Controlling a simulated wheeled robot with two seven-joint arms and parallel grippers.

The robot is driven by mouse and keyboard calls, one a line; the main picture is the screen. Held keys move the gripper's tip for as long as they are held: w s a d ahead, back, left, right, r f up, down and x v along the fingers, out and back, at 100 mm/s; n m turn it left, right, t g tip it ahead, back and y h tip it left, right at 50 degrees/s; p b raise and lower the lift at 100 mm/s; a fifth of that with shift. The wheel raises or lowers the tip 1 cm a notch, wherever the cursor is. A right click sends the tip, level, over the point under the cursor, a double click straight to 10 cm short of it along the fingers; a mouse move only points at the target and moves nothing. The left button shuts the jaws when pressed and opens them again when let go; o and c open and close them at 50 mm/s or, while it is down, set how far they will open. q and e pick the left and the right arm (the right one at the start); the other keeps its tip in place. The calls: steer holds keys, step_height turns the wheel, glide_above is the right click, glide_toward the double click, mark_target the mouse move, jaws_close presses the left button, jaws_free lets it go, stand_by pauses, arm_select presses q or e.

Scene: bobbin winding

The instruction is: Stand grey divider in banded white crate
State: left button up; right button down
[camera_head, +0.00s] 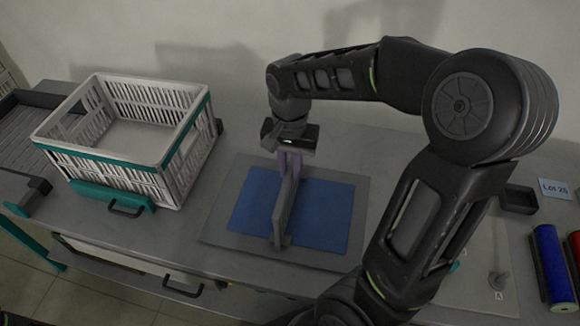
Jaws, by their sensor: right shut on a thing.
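The white slatted crate (127,163) with a teal band round its rim stands upright on the left of the bench. Its visible floor is empty. The grey divider (283,215) stands on edge over the blue mat, held near its far end. I cannot tell whether its lower edge touches the mat. My right gripper (290,165) points down and is shut on the grey divider, to the right of the crate. My left gripper is not in view.
The blue mat (328,214) lies in a grey frame at the bench middle. A wall closes the back.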

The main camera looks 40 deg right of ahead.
steer(key=shift+r, duration=0.1)
step_height(320, 180, up, 8)
steer(key=p, duration=0.6)
steer(key=shift+p, duration=0.3)
